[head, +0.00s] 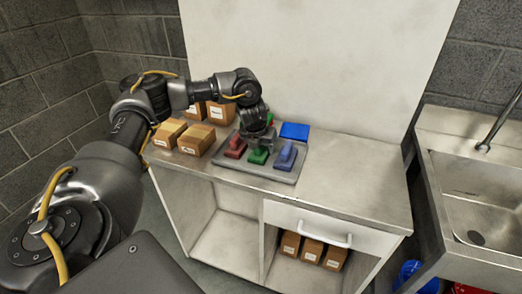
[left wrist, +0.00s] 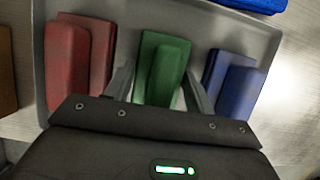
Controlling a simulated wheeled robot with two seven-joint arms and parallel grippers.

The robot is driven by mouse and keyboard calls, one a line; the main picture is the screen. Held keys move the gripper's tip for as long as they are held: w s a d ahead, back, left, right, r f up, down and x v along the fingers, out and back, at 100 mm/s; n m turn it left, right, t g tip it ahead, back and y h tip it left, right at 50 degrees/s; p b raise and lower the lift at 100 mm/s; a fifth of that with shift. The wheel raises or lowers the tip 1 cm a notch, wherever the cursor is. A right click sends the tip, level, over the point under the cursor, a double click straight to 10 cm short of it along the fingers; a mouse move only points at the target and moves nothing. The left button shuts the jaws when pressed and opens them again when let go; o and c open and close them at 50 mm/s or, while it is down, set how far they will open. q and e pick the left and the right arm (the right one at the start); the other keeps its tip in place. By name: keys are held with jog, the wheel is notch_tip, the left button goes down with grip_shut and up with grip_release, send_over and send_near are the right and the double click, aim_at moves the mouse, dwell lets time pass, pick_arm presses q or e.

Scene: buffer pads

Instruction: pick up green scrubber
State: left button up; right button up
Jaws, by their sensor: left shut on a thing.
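The green scrubber (left wrist: 161,75) lies between a red scrubber (left wrist: 78,65) and a blue scrubber (left wrist: 234,80) on a grey tray (left wrist: 190,18) in the left wrist view. In the head view the green scrubber (head: 258,155) is at the tray's front middle, with the red one (head: 235,147) and the blue one (head: 286,155) beside it. My left gripper (left wrist: 160,88) reaches down over the tray, its fingers on both sides of the green scrubber, shut on it. Whether the scrubber still touches the tray is unclear. My right gripper is not in view.
Cardboard boxes (head: 196,138) stand left of the tray on the metal counter (head: 345,175). A flat blue item (head: 295,131) lies behind the tray. The counter's right part is clear. A sink (head: 480,195) is at the right.

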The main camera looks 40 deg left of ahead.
pick_arm(q)
jog(key=shift+r, duration=0.1)
